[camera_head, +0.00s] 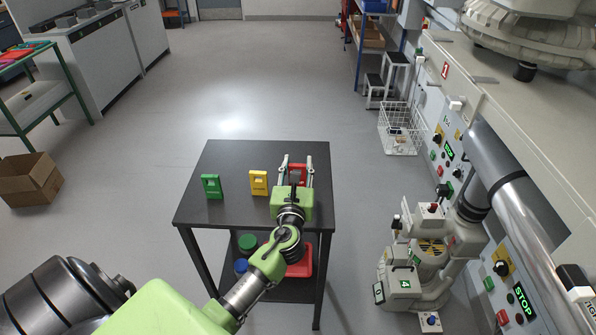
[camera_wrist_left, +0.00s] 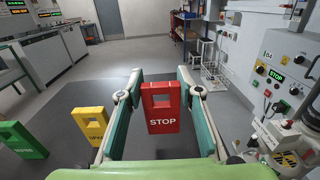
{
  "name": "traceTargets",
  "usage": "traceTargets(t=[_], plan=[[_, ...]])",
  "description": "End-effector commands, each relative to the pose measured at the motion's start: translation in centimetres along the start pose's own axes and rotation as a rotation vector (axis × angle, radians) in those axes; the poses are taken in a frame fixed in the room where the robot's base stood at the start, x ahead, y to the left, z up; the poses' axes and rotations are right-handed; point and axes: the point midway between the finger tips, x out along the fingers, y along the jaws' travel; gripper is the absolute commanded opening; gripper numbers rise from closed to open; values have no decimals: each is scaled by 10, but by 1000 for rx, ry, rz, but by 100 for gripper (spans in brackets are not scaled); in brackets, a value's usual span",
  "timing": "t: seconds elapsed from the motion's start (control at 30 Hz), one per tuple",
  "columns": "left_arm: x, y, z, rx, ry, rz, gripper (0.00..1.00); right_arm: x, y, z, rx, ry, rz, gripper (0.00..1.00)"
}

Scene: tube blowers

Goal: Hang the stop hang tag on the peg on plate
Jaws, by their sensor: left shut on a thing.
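The red stop hang tag (camera_head: 300,169) stands upright at the right end of the dark table. It has a square hole near its top and the word STOP in the left wrist view (camera_wrist_left: 163,124). My left gripper (camera_head: 296,170) reaches over the table with one finger on each side of the tag and is shut on it. In the left wrist view the fingers (camera_wrist_left: 162,88) flank its side edges. The tag's base is partly hidden by the gripper in the head view. I cannot make out the peg on its plate clearly. My right gripper is not in view.
A yellow tag (camera_head: 258,183) and a green tag (camera_head: 211,186) stand on the dark table (camera_head: 235,155) left of the gripper. The lower shelf holds a red tray (camera_head: 302,262). A control panel wall (camera_head: 470,195) and white machine (camera_head: 413,265) are at right.

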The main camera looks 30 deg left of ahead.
Motion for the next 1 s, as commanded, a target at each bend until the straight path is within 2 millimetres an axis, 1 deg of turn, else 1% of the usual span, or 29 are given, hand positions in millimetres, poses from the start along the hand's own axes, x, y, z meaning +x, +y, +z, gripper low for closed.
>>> traceTargets(t=[0.03, 0.2, 0.27, 0.4, 0.5, 0.67, 0.77, 0.9, 1.0], plan=[[-11, 1, 13, -1, 2, -3, 18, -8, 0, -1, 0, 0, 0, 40], [-45, 6, 55, -1, 2, -4, 18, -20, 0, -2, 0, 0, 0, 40], [-61, 9, 57, 0, 6, -3, 18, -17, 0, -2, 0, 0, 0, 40], [-93, 14, 71, 0, 5, -3, 18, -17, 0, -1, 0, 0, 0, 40], [-110, 16, 79, 0, 5, -3, 18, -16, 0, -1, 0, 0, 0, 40], [-129, 16, 88, 2, 3, -13, 18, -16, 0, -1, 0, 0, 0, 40], [-144, 0, 92, 9, -5, -87, 18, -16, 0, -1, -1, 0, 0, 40], [-177, -41, 96, 14, -10, -268, 18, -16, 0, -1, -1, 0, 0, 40], [-202, -66, 97, 11, -7, -385, 18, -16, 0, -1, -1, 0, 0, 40]])
